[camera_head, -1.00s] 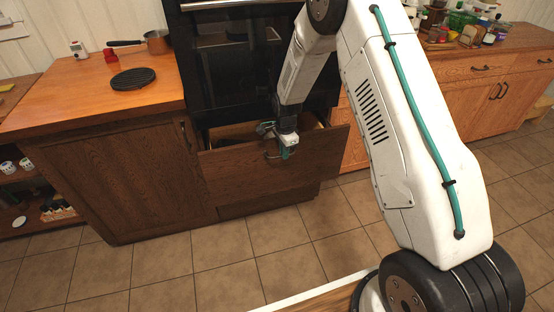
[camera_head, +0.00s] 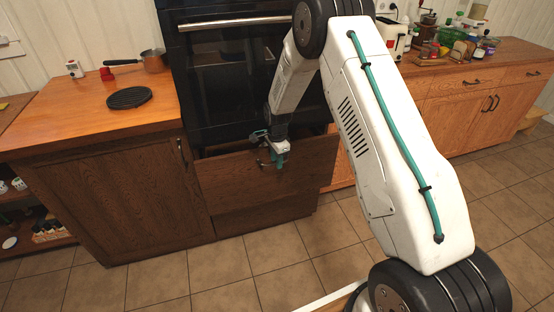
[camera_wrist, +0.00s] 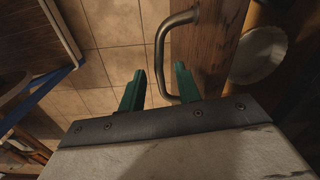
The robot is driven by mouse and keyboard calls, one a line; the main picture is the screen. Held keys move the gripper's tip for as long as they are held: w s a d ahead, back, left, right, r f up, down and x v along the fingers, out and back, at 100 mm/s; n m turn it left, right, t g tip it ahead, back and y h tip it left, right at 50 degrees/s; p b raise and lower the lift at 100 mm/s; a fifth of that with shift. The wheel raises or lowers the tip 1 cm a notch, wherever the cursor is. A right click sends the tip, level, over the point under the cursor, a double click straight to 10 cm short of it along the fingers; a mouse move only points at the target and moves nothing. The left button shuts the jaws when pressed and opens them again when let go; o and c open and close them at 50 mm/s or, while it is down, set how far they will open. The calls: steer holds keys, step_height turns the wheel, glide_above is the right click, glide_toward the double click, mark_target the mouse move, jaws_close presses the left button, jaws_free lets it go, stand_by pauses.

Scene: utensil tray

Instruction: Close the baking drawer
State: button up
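The baking drawer (camera_head: 235,180) is the dark wood drawer below the black oven. It stands partly open, with a narrow gap behind its front. My gripper (camera_head: 279,162) is at the drawer front, by its metal handle (camera_head: 262,164). In the wrist view the green fingers (camera_wrist: 159,78) are apart, and the lower part of the curved handle (camera_wrist: 160,50) lies between them. I cannot tell whether either finger touches it. The drawer's top edge (camera_wrist: 222,50) shows beside the handle. Most of the drawer's inside is hidden in the head view.
A pale round dish (camera_wrist: 258,55) shows past the drawer front in the wrist view. The black oven (camera_head: 240,80) stands above the drawer. A wooden counter (camera_head: 70,120) with a black trivet (camera_head: 129,97) is on the left. The tiled floor (camera_head: 240,262) in front is clear.

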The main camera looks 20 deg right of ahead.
steer(key=shift+d+r, duration=0.1)
step_height(320, 180, up, 8)
steer(key=shift+s+f, duration=0.15)
steer(key=shift+f, duration=0.05)
stand_by(0.3)
